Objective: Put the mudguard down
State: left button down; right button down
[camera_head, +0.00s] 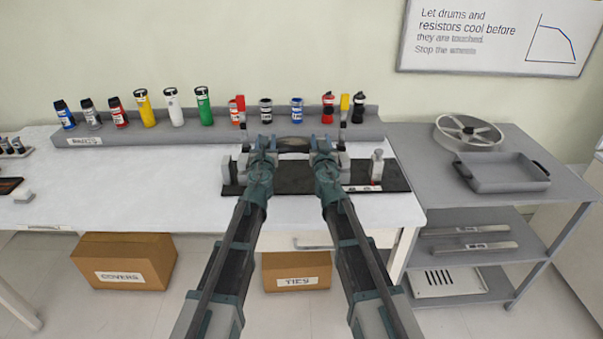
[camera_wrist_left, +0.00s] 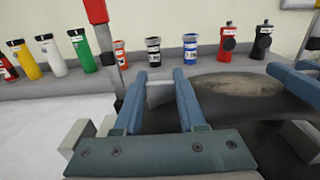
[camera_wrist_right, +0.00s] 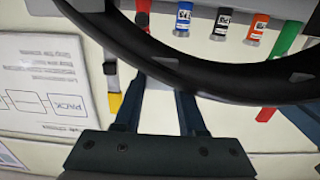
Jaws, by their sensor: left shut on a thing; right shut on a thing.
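The mudguard (camera_head: 293,144) is a dark curved piece held level between my two grippers above the black rig base (camera_head: 290,180). My left gripper (camera_head: 264,143) is shut on its left end; in the left wrist view a grey tab sits between the fingers (camera_wrist_left: 160,92) and the dusty dark curve (camera_wrist_left: 240,88) runs off to the right. My right gripper (camera_head: 322,143) is shut on its right end; in the right wrist view the black arch (camera_wrist_right: 180,68) crosses beyond the fingers (camera_wrist_right: 160,100). Whether the mudguard touches the rig is hidden by my grippers.
A grey rail (camera_head: 220,131) with several bottles and cans runs along the back of the white bench (camera_head: 130,190). A grey cart (camera_head: 420,155) at the right carries a wheel (camera_head: 468,131) and a tray (camera_head: 502,172). The bench left of the rig is clear.

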pick_arm(q)
jog(key=shift+f+b, duration=0.5)
jog(key=shift+f, duration=0.25)
pick_arm(e)
jog(key=shift+f, duration=0.75)
pick_arm(q)
jog(key=shift+c, duration=2.4)
grip_release()
pick_arm(e)
jog(key=shift+c, duration=2.4)
grip_release()
pick_arm(q)
jog(key=shift+s, duration=0.1)
jog(key=s, duration=1.1)
jog(key=shift+s, duration=0.4)
pick_arm(e)
jog(key=s, duration=1.2)
pick_arm(q)
jog(key=shift+r, duration=0.1)
pick_arm(e)
jog(key=shift+r, duration=0.1)
